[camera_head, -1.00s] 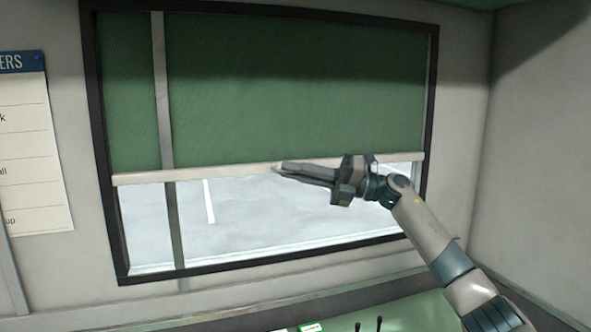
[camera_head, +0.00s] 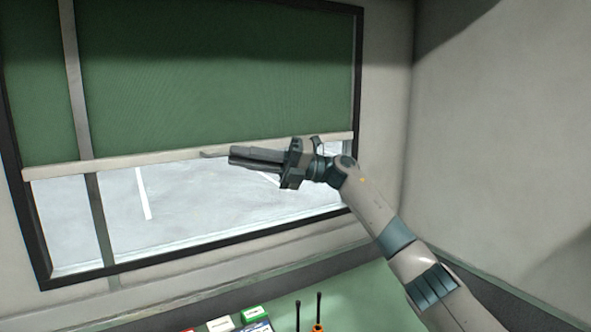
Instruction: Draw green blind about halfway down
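The green blind (camera_head: 200,75) covers the upper part of the window, somewhat more than half of the part in view. Its pale bottom bar (camera_head: 130,162) runs across the window, with bright glass below it. A small grey pull tab (camera_head: 213,154) shows at the bar, just left of my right gripper's fingertips. My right gripper (camera_head: 234,156) lies level just under the bar, its fingers pointing left. The fingers look close together, and I cannot tell whether a gap is between them. The tab seems to lie outside the fingertips. My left gripper is not in view.
The dark window frame (camera_head: 357,60) surrounds the blind, and a grey vertical post (camera_head: 74,75) crosses in front of it. Below is a green desk (camera_head: 370,295) with coloured boxes (camera_head: 257,313) and two dark upright sticks (camera_head: 319,305). A bare wall (camera_head: 500,150) stands at right.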

